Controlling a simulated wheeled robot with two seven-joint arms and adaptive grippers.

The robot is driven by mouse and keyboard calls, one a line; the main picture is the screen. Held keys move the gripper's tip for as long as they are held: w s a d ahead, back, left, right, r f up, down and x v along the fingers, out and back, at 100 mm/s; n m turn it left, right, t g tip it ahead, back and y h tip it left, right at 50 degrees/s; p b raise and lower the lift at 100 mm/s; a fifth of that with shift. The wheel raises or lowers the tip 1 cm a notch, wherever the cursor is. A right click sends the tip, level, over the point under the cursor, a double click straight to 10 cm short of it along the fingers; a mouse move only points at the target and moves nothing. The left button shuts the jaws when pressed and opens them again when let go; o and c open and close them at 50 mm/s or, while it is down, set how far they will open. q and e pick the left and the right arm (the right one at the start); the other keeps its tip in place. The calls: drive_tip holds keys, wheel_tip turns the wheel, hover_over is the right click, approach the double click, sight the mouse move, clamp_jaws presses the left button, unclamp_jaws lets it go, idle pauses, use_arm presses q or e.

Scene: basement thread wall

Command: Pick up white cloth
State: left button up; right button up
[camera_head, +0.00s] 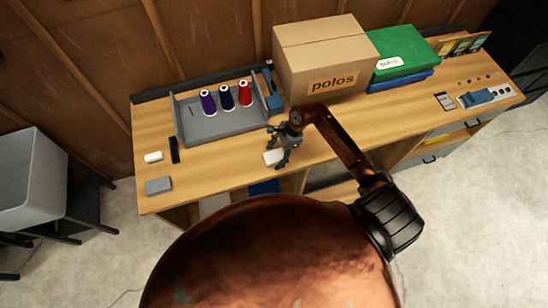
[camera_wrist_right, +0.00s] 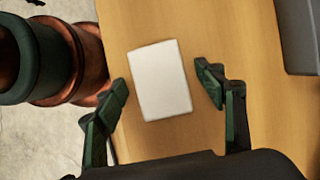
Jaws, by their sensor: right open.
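The white cloth (camera_wrist_right: 159,80) is a flat, pale rectangle lying on the wooden workbench. In the right wrist view it shows whole, between and a little beyond the fingertips. In the head view the white cloth (camera_head: 272,157) is partly hidden by my right gripper (camera_head: 280,150), which is just over it. In the wrist view my right gripper (camera_wrist_right: 166,92) is open, with one finger to each side of the cloth and nothing held. My left gripper shows in neither view.
The workbench (camera_head: 215,170) holds a grey tray (camera_head: 215,125) with thread cones, left of the gripper. A "polos" cardboard box (camera_head: 322,60) and green box (camera_head: 402,55) stand behind. A grey block (camera_head: 159,185) and white piece (camera_head: 153,157) lie at the left end.

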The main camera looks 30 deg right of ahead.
drive_tip(key=shift+f, duration=0.1)
drive_tip(key=shift+c, duration=0.4)
drive_tip(key=c, duration=1.1)
drive_tip(key=shift+r+p, duration=0.4)
drive_tip(key=shift+p, duration=0.05)
drive_tip(key=shift+d+r, duration=0.1)
drive_tip(key=shift+r, duration=0.2)
drive_tip(key=s+r, duration=0.4)
drive_tip(key=s+r+b, duration=0.1)
drive_tip(key=s+r, duration=0.3)
drive_tip(key=s, duration=0.1)
drive_tip(key=s+r+b, duration=0.1)
drive_tip(key=s+r, duration=0.3)
drive_tip(key=s, duration=0.1)
drive_tip(key=shift+a+r, duration=0.1)
drive_tip(key=shift+a, duration=0.1)
